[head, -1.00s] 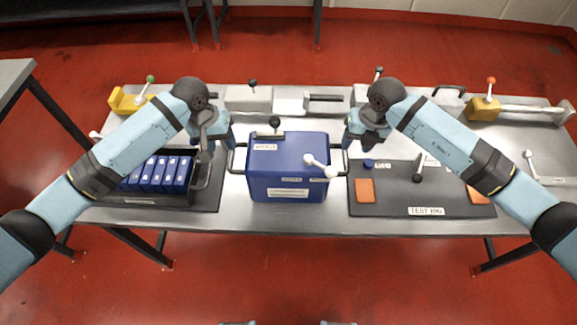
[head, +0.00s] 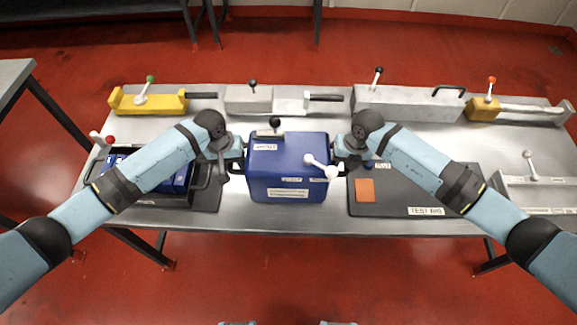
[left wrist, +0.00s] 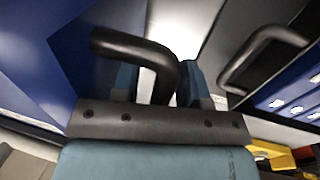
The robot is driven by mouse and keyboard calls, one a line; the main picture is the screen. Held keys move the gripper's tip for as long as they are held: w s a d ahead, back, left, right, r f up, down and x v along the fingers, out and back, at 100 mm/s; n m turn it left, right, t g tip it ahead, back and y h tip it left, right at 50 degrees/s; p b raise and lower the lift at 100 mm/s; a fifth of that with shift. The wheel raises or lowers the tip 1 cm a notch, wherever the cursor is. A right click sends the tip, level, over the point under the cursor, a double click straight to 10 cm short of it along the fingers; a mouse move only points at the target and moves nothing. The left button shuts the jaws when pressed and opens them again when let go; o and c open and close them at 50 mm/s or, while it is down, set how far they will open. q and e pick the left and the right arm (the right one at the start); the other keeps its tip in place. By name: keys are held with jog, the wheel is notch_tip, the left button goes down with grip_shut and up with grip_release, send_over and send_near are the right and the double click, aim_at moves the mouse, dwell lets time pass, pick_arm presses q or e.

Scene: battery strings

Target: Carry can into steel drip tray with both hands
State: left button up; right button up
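The can, a blue box (head: 288,165) with a handle at each side, stands upright on the steel bench. It also shows at the left of the left wrist view (left wrist: 25,70). My left gripper (head: 234,158) is at its left handle. In the left wrist view, the fingers (left wrist: 160,85) stand apart with the black handle (left wrist: 135,48) between them and a light gap beside it. My right gripper (head: 346,160) is at the can's right handle; its fingers are too hidden to tell their state. A steel tray (head: 545,200), likely the drip tray, lies at the bench's right end.
A dark mat (head: 400,200) with an orange pad (head: 365,190) lies right of the can. A black tray (head: 150,198) with blue blocks is at left. Yellow (head: 150,103) and grey (head: 405,105) fixtures with levers line the back. Bare bench (head: 280,218) lies in front.

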pick_arm(q)
grip_shut()
pick_arm(e)
grip_shut()
dwell(0.9)
